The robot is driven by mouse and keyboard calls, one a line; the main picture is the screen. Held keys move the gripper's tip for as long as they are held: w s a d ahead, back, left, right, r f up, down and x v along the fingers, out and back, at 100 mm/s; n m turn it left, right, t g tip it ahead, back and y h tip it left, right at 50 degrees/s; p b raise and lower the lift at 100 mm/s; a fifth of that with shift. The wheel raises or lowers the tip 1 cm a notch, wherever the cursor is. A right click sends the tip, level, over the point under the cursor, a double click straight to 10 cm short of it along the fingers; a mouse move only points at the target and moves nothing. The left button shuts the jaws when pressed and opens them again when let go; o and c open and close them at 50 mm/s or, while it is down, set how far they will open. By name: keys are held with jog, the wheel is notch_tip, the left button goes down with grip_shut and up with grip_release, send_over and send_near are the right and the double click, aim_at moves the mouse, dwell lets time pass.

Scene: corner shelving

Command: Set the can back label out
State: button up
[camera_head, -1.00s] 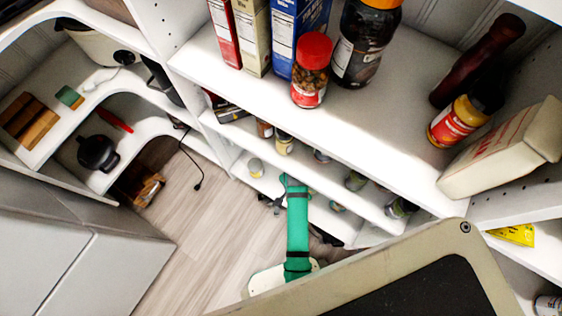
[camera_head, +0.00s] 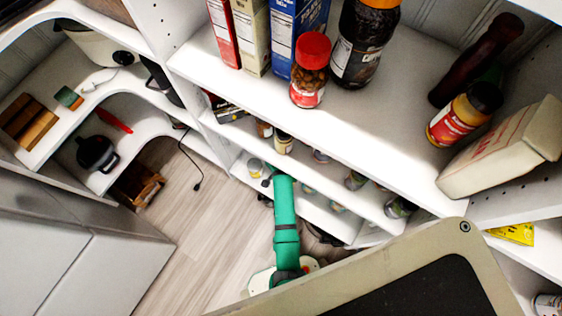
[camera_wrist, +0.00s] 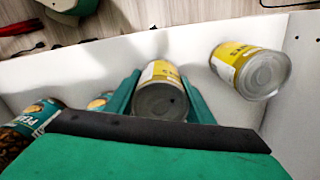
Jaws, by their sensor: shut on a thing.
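In the wrist view my gripper (camera_wrist: 160,78) is shut on a can (camera_wrist: 160,100), with one green finger on each side. The held can has a grey metal end facing the camera and a yellow label with a pale panel. A similar yellow-labelled can (camera_wrist: 249,69) stands to the right, apart from my fingers. In the head view my green arm reaches down to the low shelf; my gripper and the held can are mostly hidden there. Which way the held can's label faces the shelf front is not clear.
Teal-labelled cans (camera_wrist: 36,117) sit left of my gripper in the wrist view, one close to the left finger. In the head view, shelf boards (camera_head: 330,185) lie above the low shelf, and the wooden floor (camera_head: 190,235) is open.

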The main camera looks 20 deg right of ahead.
jog(key=shift+f, duration=0.5)
jog(key=shift+f, duration=0.35)
jog(key=o, duration=1.5)
